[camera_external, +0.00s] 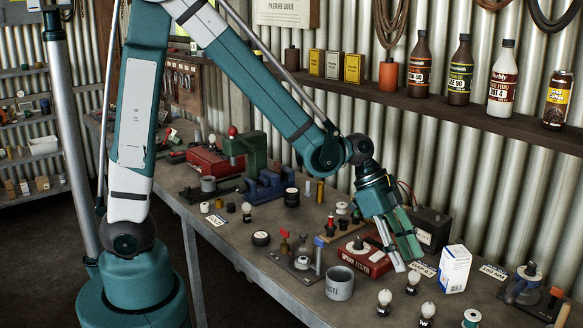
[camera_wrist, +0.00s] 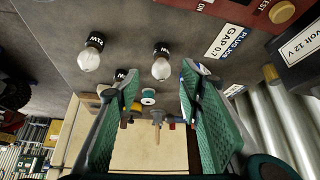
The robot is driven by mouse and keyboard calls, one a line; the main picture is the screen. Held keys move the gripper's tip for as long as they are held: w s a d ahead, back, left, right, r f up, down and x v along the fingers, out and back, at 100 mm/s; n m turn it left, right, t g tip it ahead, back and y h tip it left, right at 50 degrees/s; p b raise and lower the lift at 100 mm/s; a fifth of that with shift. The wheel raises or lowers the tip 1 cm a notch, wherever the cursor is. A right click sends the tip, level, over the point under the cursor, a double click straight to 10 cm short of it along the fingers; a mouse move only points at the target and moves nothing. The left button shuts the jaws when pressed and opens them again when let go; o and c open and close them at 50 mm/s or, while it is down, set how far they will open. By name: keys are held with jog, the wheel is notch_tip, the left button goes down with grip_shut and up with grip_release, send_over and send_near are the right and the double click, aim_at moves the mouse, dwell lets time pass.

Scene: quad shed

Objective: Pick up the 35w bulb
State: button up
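In the external view three small bulbs with clear globes and black bases stand at the front of the bench: one at left (camera_external: 384,301), one at the back right (camera_external: 413,282) and one nearest the front (camera_external: 427,313). The wrist view shows a bulb at upper left (camera_wrist: 90,58), one at centre (camera_wrist: 161,66) and a third (camera_wrist: 118,76) partly hidden by a finger. I cannot surely read which is 35w. My gripper (camera_external: 406,261) is above the bench, behind the bulbs. Its fingers are spread with nothing held between them, as the wrist view shows (camera_wrist: 160,80).
A red spark tester (camera_external: 362,260) and a dark battery (camera_external: 430,228) lie behind. A green-ended spool (camera_external: 472,318) is at the front. Another bulb (camera_external: 247,212) stands farther left.

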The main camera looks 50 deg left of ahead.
aim_at(415, 273)
jog(key=shift+d+f, duration=0.35)
jog(key=shift+f, duration=0.2)
jog(key=shift+w+f, duration=0.1)
jog(key=shift+b+x, duration=0.5)
jog(key=shift+x, duration=2.05)
jog(key=shift+w+d, duration=0.1)
jog(key=c, duration=1)
